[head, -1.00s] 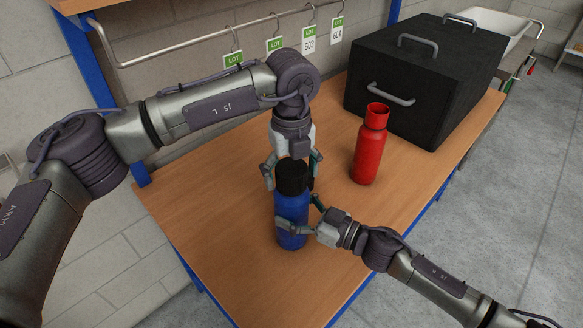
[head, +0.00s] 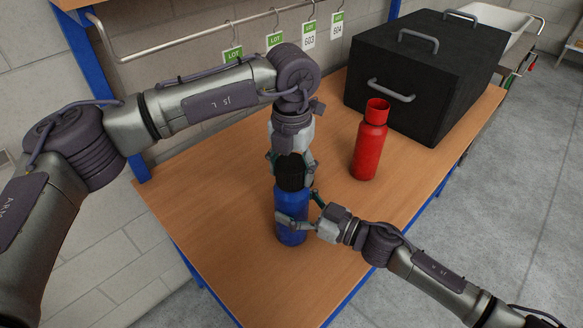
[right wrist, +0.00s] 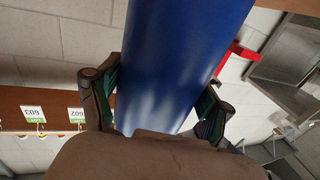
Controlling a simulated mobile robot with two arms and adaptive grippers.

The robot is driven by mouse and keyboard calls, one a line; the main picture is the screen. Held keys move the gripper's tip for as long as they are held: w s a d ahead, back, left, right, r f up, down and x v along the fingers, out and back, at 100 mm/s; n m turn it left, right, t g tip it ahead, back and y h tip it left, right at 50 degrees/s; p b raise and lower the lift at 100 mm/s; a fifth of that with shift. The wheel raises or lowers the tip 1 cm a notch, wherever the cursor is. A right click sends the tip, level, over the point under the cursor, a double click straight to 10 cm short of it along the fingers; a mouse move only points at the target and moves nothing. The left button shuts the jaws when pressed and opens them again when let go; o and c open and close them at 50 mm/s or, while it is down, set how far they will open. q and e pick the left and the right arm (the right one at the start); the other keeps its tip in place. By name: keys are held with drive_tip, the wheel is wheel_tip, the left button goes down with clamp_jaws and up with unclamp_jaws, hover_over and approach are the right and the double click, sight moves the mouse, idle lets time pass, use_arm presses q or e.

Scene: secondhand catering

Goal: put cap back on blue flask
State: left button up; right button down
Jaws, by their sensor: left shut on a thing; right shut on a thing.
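The blue flask (head: 291,209) stands upright on the wooden table. My right gripper (head: 300,222) is shut around its lower body; the right wrist view shows the blue body (right wrist: 180,60) between both fingers. My left gripper (head: 291,160) comes down from above and is shut on the black cap (head: 291,173). The cap is at the top of the flask, in line with it. Whether it is seated or only touching the rim cannot be told.
A large black box (head: 425,75) with metal handles stands at the back right of the table (head: 225,190). A rail (head: 200,48) with hanging lot tags runs along the wall behind. The table's left part and front are clear.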

use_arm(q)
drive_tip(key=m, duration=1.5)
drive_tip(key=shift+m, duration=0.3)
drive_tip(key=o, duration=1.4)
drive_tip(key=shift+c, duration=0.2)
wheel_tip(320, 180, up, 12)
